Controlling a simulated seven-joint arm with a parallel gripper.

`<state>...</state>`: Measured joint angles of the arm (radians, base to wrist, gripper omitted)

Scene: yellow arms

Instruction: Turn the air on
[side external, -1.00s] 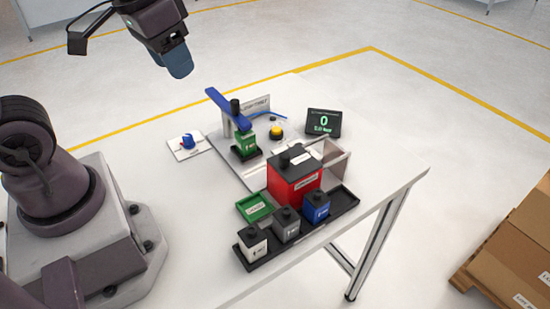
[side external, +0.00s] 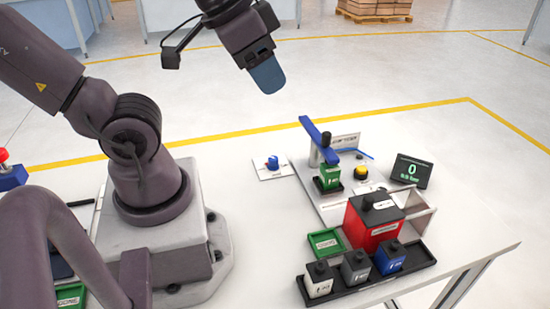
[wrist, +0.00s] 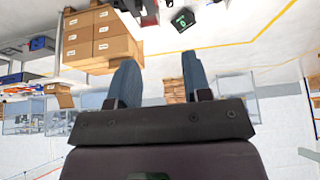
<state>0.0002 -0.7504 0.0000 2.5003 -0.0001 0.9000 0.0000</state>
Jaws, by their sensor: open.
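A blue knob (side external: 272,162) sits on a small white plate (side external: 262,174) on the table, left of the test station. It looks like the air valve, but its label is too small to read. My gripper (side external: 268,80) hangs in the air above and behind the knob in the side view, well clear of it. In the wrist view my gripper (wrist: 160,62) shows two blue-grey fingers spread apart with nothing between them. A dark display (side external: 410,170) right of the station shows a green 0; it also shows in the wrist view (wrist: 184,19).
The station holds a green block (side external: 329,177) under a blue lever (side external: 319,139), with a yellow button (side external: 361,172) beside it. A red box (side external: 372,226), a green tray (side external: 325,242) and a black tray (side external: 345,287) with white, grey and blue blocks stand in front.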

